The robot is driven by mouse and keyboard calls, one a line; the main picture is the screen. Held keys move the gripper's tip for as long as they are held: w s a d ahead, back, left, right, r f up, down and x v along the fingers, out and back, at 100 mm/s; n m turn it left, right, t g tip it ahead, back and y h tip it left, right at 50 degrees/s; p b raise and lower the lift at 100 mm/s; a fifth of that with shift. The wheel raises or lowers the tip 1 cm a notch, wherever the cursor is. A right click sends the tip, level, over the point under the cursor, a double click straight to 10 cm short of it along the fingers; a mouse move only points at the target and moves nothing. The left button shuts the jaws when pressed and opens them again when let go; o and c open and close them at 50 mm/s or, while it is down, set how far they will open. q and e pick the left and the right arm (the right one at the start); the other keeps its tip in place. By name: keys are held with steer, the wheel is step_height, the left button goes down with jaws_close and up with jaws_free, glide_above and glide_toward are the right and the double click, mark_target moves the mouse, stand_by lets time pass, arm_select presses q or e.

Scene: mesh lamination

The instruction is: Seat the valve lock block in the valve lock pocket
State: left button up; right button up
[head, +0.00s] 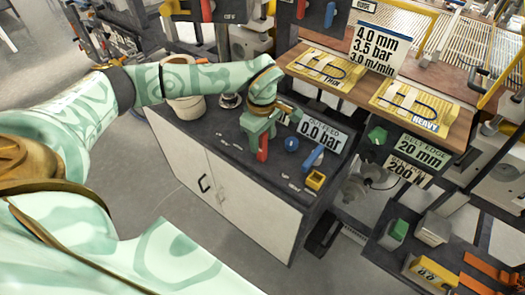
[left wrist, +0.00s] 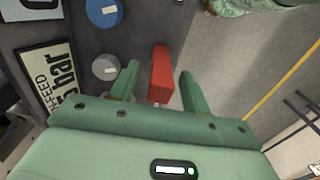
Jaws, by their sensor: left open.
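My left gripper (head: 257,140) is over the dark-topped cabinet, fingers pointing down. A red block (head: 263,149) shows at its fingers. In the left wrist view the red block (left wrist: 162,72) stands between the two open fingers of the left gripper (left wrist: 159,78), with a gap visible on each side. I cannot tell for sure whether this red block is the valve lock block. A yellow block with a dark opening (head: 315,180) sits at the cabinet's front right corner; it may be the valve lock pocket. My right gripper is not in view.
A blue knob (head: 291,144), a blue lever (head: 312,158) and a 0.0 bar sign (head: 320,132) stand right of the gripper. A grey knob (left wrist: 105,67) shows left of the fingers in the wrist view. A pale bucket (head: 186,105) stands at the back left.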

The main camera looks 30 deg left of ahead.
arm_select(q)
steer(key=shift+f, duration=0.1)
steer(key=shift+c, duration=0.4)
jaws_close()
